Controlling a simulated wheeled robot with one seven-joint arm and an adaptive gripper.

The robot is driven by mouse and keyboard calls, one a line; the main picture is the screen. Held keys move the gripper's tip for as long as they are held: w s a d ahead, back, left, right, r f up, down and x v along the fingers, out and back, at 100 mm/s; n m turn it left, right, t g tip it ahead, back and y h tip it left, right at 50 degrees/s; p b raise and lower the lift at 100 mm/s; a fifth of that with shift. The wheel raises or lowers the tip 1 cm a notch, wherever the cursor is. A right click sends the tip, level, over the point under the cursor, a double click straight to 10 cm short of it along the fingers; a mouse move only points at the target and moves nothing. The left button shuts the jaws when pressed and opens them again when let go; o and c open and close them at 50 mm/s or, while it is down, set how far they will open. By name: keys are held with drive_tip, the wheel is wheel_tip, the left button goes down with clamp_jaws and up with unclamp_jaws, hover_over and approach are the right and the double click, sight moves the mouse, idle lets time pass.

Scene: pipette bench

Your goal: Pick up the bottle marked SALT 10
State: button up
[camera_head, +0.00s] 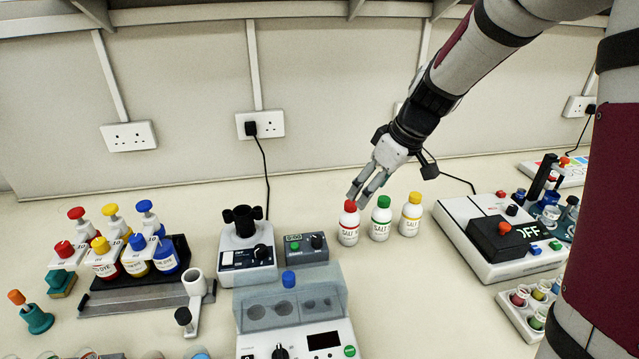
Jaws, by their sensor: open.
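Three white bottles with SALT labels stand upright in a row on the bench. One has a red cap (348,226), one a green cap (381,220) and one a yellow cap (410,216). The numbers after SALT are too small or cut off to read, so I cannot tell which is SALT 10. My gripper (360,191) is open and empty, pointing down and left. Its fingers are close to the red cap in the picture; I cannot tell whether they touch it. The bottles are otherwise largely unhidden.
A small grey box (306,249) and a clear-lidded device (293,306) stand left and in front of the bottles. A white device marked OFF (480,251) is to the right. A rack of dye bottles (137,300) is far left. The bench before the bottles is clear.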

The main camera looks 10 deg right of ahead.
sight(356, 215)
drive_tip(key=shift+n, duration=0.4)
drive_tip(key=w+f, duration=0.1)
drive_tip(key=f, duration=0.2)
drive_tip(key=w+f, duration=0.2)
drive_tip(key=f, duration=0.2)
drive_tip(key=w+f+p, duration=0.1)
drive_tip(key=w+f, duration=0.1)
drive_tip(key=f, duration=0.1)
drive_tip(key=shift+a+f, duration=0.15)
drive_tip(key=shift+f, duration=0.05)
drive_tip(key=shift+p+x, duration=0.45)
drive_tip(key=shift+x, duration=2.65)
drive_tip(key=shift+a, duration=0.1)
drive_tip(key=c, duration=1.4)
drive_tip(key=shift+o, duration=0.2)
